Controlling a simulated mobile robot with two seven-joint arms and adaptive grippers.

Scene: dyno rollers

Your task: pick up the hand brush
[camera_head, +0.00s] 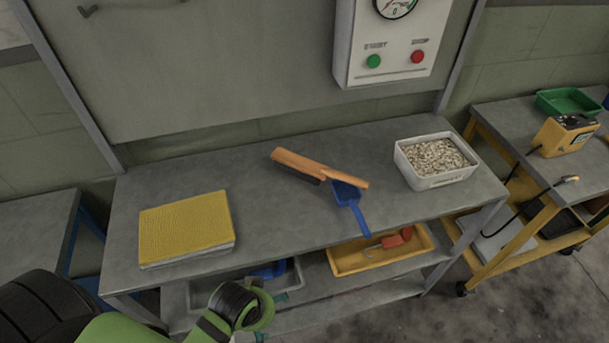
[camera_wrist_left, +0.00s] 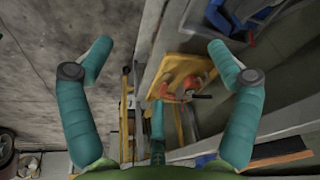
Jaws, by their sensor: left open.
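The hand brush (camera_head: 318,167) has a long orange-brown wooden back and dark bristles. It lies on the grey workbench top (camera_head: 270,222) in the head view, its right end over a blue scoop (camera_head: 347,197). In the left wrist view, a brown wooden strip that looks like the brush (camera_wrist_left: 282,152) shows at the lower right, partly cut off. My left gripper (camera_wrist_left: 159,52) is open and empty, its teal fingers wide apart. In the head view my left arm is low, in front of the bench and away from the brush. My right gripper is not in view.
A yellow-topped pad (camera_head: 187,222) lies on the bench's left, and a white tub of pale pieces (camera_head: 437,180) on its right. A yellow tray (camera_head: 350,260) with an orange-handled tool stands on the lower shelf. A control box (camera_head: 393,68) hangs behind.

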